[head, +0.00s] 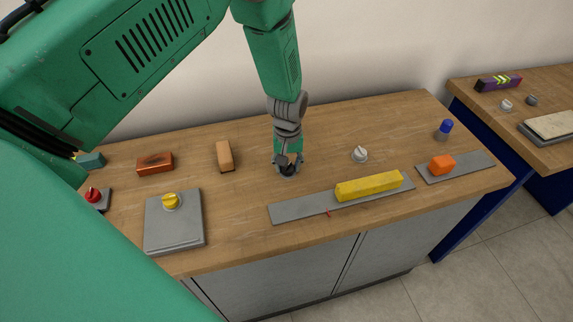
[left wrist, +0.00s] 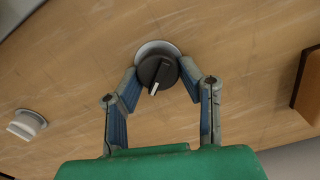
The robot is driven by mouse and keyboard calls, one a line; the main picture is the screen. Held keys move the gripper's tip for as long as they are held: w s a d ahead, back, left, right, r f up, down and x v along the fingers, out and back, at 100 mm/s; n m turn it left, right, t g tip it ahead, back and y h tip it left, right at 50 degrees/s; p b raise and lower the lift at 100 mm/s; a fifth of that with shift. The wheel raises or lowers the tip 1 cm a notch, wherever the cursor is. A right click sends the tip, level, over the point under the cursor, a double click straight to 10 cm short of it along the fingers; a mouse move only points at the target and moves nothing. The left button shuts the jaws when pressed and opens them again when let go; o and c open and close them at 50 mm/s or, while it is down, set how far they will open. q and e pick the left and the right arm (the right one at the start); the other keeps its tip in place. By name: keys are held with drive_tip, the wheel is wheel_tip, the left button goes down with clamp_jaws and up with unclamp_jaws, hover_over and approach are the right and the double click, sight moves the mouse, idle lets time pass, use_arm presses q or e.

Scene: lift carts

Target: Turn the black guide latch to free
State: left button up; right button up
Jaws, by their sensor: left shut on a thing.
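The black guide latch (left wrist: 157,72) is a round black knob with a raised grip and a white pointer mark, on a pale round base on the wooden bench. In the left wrist view the pointer end faces down and slightly left. My left gripper (left wrist: 159,84) is shut on the knob, one finger on each side. In the head view the left gripper (head: 288,168) points down at the bench, and its fingers hide most of the latch. My right gripper is in neither view.
A white knob (head: 360,154) stands to the right, behind a yellow block (head: 368,186) on a grey rail (head: 290,211). A tan block (head: 225,156) lies left. A yellow knob (head: 171,201) sits on a grey plate (head: 174,234). An orange block (head: 441,165) lies far right.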

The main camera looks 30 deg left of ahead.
use_arm(q)
drive_tip(key=m, duration=0.5)
drive_tip(key=shift+s+d+f, duration=0.15)
drive_tip(key=shift+s+d, duration=0.2)
drive_tip(key=shift+m, duration=1.8)
drive_tip(key=shift+a, duration=0.1)
drive_tip(key=o, duration=1.1)
drive_tip(key=shift+r, duration=0.2)
drive_tip(key=shift+w+r, duration=0.15)
drive_tip(key=shift+r, duration=0.15)
wheel_tip(320, 180, up, 11)
drive_tip(key=shift+a+r, duration=0.1)
drive_tip(key=shift+r, duration=0.05)
